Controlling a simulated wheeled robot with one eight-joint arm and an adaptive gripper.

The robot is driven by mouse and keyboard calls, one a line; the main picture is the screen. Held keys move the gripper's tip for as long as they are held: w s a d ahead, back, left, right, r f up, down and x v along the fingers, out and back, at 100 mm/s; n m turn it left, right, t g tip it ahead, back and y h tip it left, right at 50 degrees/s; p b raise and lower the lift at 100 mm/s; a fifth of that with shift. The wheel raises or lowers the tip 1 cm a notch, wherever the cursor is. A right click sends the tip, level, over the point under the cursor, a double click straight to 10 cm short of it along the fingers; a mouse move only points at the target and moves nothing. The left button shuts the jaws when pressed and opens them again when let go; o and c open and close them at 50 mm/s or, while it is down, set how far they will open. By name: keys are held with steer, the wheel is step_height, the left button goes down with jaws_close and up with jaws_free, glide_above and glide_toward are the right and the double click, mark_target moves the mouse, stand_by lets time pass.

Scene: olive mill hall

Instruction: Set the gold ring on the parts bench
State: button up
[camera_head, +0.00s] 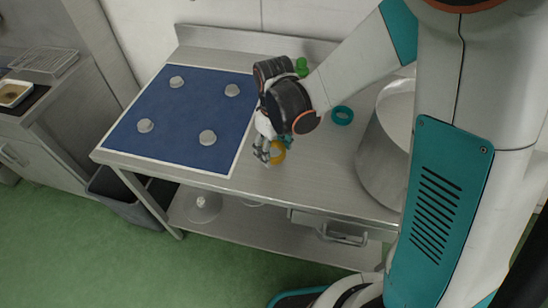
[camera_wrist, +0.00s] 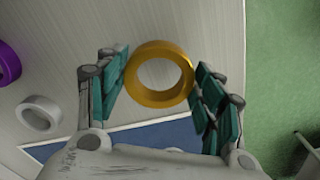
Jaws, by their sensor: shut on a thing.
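The gold ring (camera_head: 277,153) is at my gripper (camera_head: 269,150), over the front part of the steel bench (camera_head: 318,180), just right of the blue mat. In the wrist view the gold ring (camera_wrist: 160,75) sits between the teal-padded fingers of my gripper (camera_wrist: 165,88), which are shut on it. Its hole faces the wrist camera and bare bench top shows through. My wrist and fingers partly cover the ring in the head view. I cannot tell whether it touches the bench or hangs just above it.
The blue mat (camera_head: 182,115) carries several pale knobs. A teal ring (camera_head: 342,116), a green object (camera_head: 301,67) and a large metal pot (camera_head: 385,145) stand on the bench. A purple ring (camera_wrist: 9,62) and a white ring (camera_wrist: 40,115) show in the wrist view. Green floor lies beyond the front edge.

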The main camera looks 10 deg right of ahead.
mark_target(274, 155)
steer(key=shift+f+b, duration=1)
steer(key=shift+f, duration=0.75)
steer(key=shift+f, duration=0.1)
steer(key=o, duration=1.1)
steer(key=shift+o, duration=0.2)
step_height(274, 155, up, 12)
steer(key=p, duration=0.4)
